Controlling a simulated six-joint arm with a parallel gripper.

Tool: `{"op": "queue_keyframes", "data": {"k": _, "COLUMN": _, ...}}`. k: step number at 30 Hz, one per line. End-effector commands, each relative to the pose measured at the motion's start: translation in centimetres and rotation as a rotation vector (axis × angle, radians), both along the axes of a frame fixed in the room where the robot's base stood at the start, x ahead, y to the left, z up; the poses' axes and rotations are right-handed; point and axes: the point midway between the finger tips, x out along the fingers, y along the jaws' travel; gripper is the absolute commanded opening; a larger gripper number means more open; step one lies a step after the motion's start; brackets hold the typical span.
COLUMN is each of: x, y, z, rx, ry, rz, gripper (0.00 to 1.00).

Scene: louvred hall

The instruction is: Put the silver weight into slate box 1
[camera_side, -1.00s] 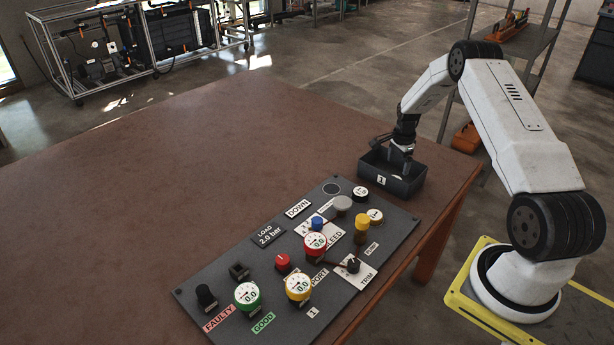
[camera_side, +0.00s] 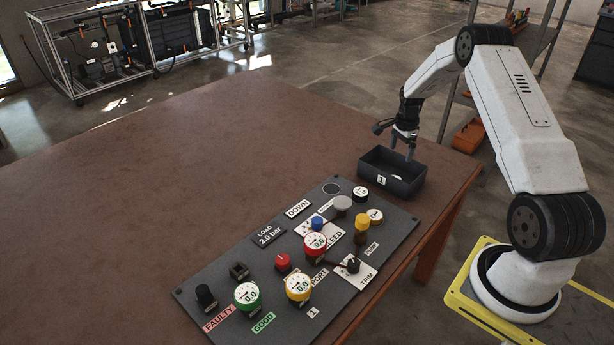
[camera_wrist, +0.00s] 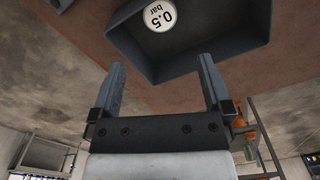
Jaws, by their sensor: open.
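Slate box 1 (camera_side: 409,187), a dark open box with a white "1" label, stands near the table's right edge. It also shows in the wrist view (camera_wrist: 180,64). A round weight (camera_wrist: 159,15) with a white top marked "0.5 bar" lies inside on the box floor. In the side view only a small pale part of the weight (camera_side: 397,178) shows over the near wall. My gripper (camera_side: 402,156) is above the box, clear of the weight. In the wrist view my gripper (camera_wrist: 162,65) has its two fingers apart with nothing between them.
A dark panel (camera_side: 215,285) with gauges, knobs and labels lies in front of the box. A brown table (camera_side: 180,160) is bare to the left and behind. A shelf rack (camera_side: 530,45) stands beyond the table's right edge.

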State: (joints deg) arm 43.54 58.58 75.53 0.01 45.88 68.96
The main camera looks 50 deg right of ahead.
Motion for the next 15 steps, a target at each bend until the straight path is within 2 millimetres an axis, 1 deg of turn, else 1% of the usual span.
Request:
{"op": "queue_keyframes", "data": {"k": 5, "x": 0.2, "y": 0.3, "z": 0.2, "rx": -0.002, "ry": -0.001, "rz": 0.015, "gripper": 1.00}}
{"op": "queue_keyframes", "data": {"k": 8, "x": 0.6, "y": 1.3, "z": 0.7, "rx": -0.004, "ry": -0.005, "rz": 0.057, "gripper": 1.00}}
{"op": "queue_keyframes", "data": {"k": 11, "x": 1.2, "y": 3.0, "z": 1.7, "rx": -0.012, "ry": -0.012, "rz": 0.134, "gripper": 1.00}}
{"op": "queue_keyframes", "data": {"k": 14, "x": 1.9, "y": 5.5, "z": 3.0, "rx": -0.022, "ry": -0.022, "rz": 0.249, "gripper": 1.00}}
{"op": "queue_keyframes", "data": {"k": 15, "x": 2.1, "y": 6.8, "z": 3.6, "rx": -0.026, "ry": -0.026, "rz": 0.304, "gripper": 1.00}}
